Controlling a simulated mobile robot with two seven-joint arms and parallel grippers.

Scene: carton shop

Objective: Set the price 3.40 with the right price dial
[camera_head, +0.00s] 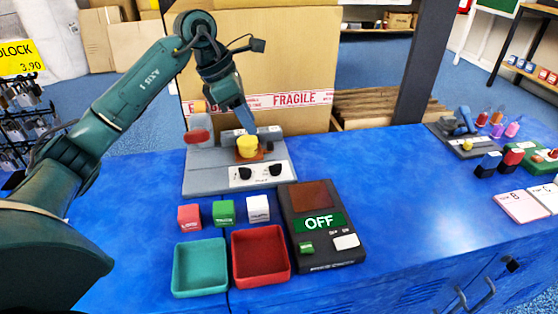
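A grey machine (202,180) stands on the blue counter. Its white front panel carries two black dials, the left dial (246,173) and the right price dial (275,168). The markings on the panel are too small to read. My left gripper (247,126) hangs above the back of the machine, pointing down, just behind a yellow round part (247,146). It is apart from both dials. Whether its fingers are open or shut does not show. My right gripper is not in view.
Red (189,216), green (224,212) and white (258,208) blocks stand before the machine. Nearer are a teal tray (200,290) and a red tray (260,280). A black device (327,258) reads OFF. A large carton (290,60) stands behind.

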